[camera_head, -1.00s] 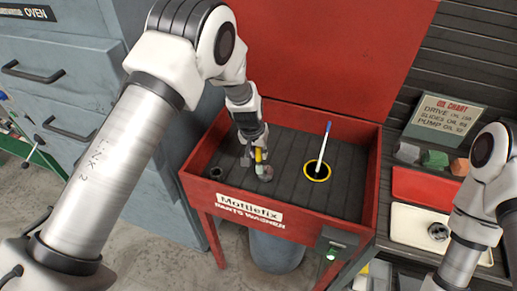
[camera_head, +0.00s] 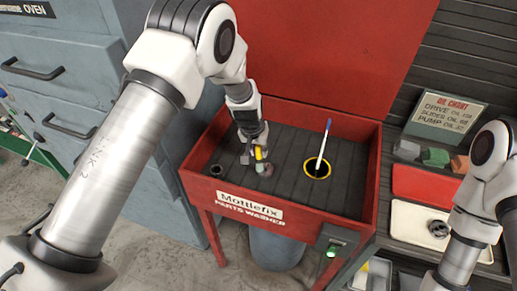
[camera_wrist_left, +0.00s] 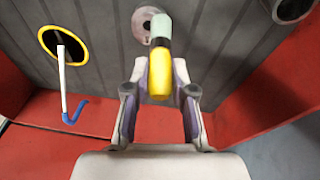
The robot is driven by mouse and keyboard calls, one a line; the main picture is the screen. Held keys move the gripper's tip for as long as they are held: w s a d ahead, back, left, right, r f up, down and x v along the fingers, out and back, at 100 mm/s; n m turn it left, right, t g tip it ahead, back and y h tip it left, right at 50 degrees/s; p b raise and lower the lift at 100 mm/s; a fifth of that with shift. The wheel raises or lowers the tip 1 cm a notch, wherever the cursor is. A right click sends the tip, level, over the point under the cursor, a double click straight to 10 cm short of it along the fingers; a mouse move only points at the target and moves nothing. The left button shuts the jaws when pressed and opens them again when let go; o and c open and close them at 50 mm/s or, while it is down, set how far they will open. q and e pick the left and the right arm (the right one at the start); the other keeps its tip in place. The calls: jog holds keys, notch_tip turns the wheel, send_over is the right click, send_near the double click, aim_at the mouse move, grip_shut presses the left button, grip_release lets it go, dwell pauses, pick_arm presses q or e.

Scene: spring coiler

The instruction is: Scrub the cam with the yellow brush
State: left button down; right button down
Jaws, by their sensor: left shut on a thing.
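My left gripper (camera_head: 255,150) is over the parts washer basin (camera_head: 325,200), shut on the yellow brush (camera_head: 259,154). In the left wrist view the gripper (camera_wrist_left: 160,85) has the brush's yellow handle (camera_wrist_left: 159,82) between its fingers. The brush's pale tip (camera_wrist_left: 160,27) points at the cam and overlaps its right side. The cam is a grey disc with a dark hole (camera_wrist_left: 140,27) on the basin floor. In the head view the cam (camera_head: 266,170) is partly hidden by the brush; firm contact is hard to tell. My right gripper is out of frame.
A white tube with a blue end (camera_head: 322,145) stands in a yellow-ringed hole (camera_head: 310,172) right of the cam. A dark round fitting (camera_head: 216,170) is at the basin's left. Red walls enclose the basin. A cream tray (camera_head: 410,222) with a grey part stands right.

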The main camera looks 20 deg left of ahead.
pick_arm(q)
jog(key=shift+f, duration=0.3)
jog(key=shift+d, duration=0.15)
